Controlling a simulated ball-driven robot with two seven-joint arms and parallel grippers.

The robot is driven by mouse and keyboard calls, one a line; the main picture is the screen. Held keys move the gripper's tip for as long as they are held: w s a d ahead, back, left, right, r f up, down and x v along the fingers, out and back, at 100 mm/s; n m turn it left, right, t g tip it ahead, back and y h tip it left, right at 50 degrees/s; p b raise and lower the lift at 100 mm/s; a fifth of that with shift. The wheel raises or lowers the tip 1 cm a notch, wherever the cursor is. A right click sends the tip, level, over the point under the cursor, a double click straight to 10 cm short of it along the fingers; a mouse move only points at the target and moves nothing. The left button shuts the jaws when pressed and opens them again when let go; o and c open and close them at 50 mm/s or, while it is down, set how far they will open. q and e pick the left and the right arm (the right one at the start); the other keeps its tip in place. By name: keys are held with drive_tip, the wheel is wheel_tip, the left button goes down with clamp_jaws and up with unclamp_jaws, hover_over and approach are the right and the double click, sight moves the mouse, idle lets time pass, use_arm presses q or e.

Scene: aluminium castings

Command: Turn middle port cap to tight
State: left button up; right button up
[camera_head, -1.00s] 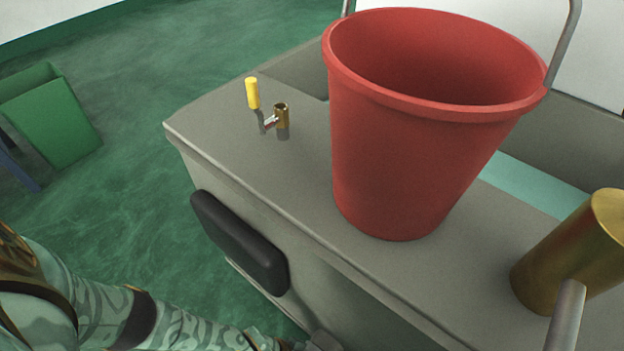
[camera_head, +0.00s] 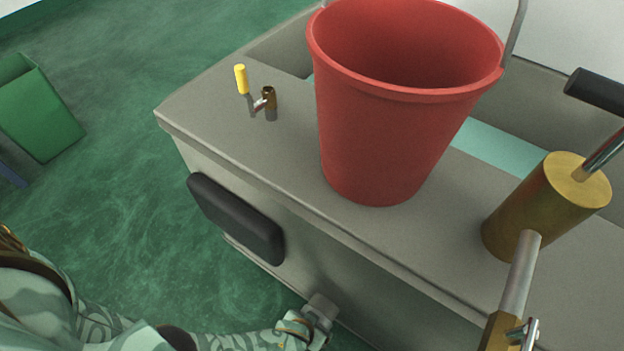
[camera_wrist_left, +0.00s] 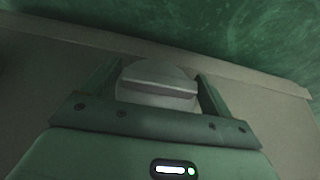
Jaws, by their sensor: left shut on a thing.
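A round grey cap (camera_wrist_left: 157,83) with a raised bar across its face shows in the left wrist view, against the grey side of the cabinet. My left gripper (camera_wrist_left: 158,72) has one finger on each side of the cap and is shut on it. In the head view my left arm reaches in along the bottom to the cabinet's lower front, where its end (camera_head: 318,312) shows small. The cap's thread and seat are hidden. Other ports do not show, so I cannot tell which port this is. My right gripper is out of view.
A brass cylinder (camera_head: 540,205) with pipes is at right. A black pad (camera_head: 235,218) juts from the front. A green bin (camera_head: 40,110) stands left.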

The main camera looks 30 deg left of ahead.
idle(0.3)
use_arm(q)
drive_tip(key=o, duration=0.7)
